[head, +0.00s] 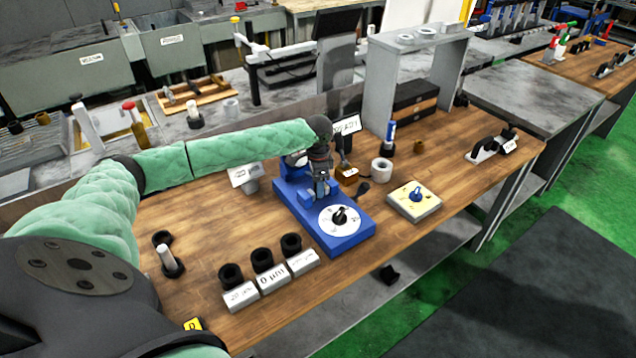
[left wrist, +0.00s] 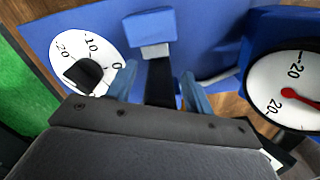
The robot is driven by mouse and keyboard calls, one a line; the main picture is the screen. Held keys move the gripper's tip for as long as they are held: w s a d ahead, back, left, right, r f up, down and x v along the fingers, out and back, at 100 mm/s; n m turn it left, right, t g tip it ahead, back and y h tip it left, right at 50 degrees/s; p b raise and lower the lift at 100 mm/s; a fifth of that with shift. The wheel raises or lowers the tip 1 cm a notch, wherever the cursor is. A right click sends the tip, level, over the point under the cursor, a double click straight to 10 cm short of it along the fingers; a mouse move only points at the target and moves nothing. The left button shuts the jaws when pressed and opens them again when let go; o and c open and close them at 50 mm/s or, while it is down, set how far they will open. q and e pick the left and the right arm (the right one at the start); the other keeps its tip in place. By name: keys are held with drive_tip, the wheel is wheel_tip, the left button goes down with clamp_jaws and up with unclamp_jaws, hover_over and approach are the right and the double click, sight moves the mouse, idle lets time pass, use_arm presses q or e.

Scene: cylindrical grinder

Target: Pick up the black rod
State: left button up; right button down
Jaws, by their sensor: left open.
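The black rod (left wrist: 159,82) shows in the left wrist view as a dark bar below a blue and grey block (left wrist: 152,40). It lies between the two blue fingers of my left gripper (left wrist: 157,88), which is open, with gaps visible on both sides. Its lower end is hidden behind the gripper body. In the head view my left gripper (head: 320,190) points down over the blue device (head: 347,240) with a white dial (head: 339,217). The rod cannot be made out there. My right gripper is not in view.
A yellow-topped box (head: 414,202) with a blue knob stands right of the device, beside a white roll (head: 381,170). Labelled blocks with black rings (head: 272,278) stand at the front left. A grey shelf frame (head: 418,65) stands behind. The right part of the wooden table is mostly clear.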

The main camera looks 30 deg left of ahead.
use_arm(q)
drive_tip(key=shift+f, duration=0.2)
drive_tip(key=shift+c, duration=0.2)
drive_tip(key=c, duration=1.1)
drive_tip(key=shift+r, duration=0.15)
